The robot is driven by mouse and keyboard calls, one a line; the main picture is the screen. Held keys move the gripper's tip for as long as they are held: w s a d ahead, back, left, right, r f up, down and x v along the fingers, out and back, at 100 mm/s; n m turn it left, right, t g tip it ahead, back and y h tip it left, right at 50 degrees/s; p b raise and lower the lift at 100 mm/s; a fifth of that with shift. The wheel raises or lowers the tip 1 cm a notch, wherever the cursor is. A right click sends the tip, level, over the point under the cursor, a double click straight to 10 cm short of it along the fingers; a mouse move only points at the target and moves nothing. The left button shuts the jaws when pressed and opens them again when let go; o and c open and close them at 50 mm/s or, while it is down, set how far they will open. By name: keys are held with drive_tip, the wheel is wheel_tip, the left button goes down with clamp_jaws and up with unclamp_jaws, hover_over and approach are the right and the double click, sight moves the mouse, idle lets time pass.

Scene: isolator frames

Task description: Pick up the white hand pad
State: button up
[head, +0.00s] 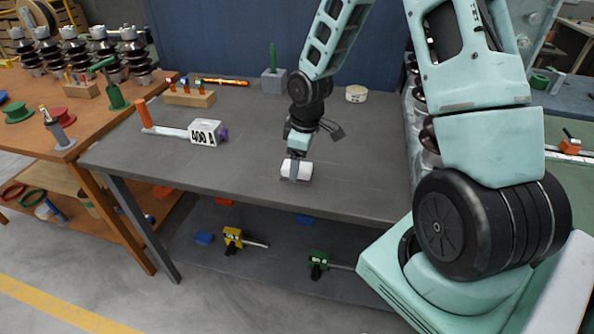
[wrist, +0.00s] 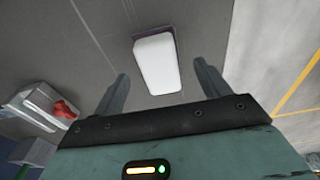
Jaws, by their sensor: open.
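The white hand pad (head: 303,171) lies on the grey table top (head: 250,170), towards its front edge. In the wrist view the white pad (wrist: 157,64) is a rounded block with a dark purplish edge at its far end, lying ahead of and between my two fingers. My gripper (head: 296,172) is above the pad in the head view and hides part of it. Whether the fingertips reach down beside the pad is hard to tell.
A white block marked "400 A" (head: 206,132) with an orange-ended handle lies to the left on the table. The table around the pad is clear.

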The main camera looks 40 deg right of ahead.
drive_tip(key=shift+w+a+f, duration=0.15)
drive_tip(key=shift+f, duration=1.2)
drive_tip(key=c, duration=1.1)
drive_tip(key=shift+o, duration=0.2)
wheel_tip(320, 180, up, 10)
drive_tip(key=shift+r, duration=0.1)
drive_tip(key=o, duration=0.4)
drive_tip(key=c, duration=0.3)
drive_tip(key=shift+f, duration=0.2)
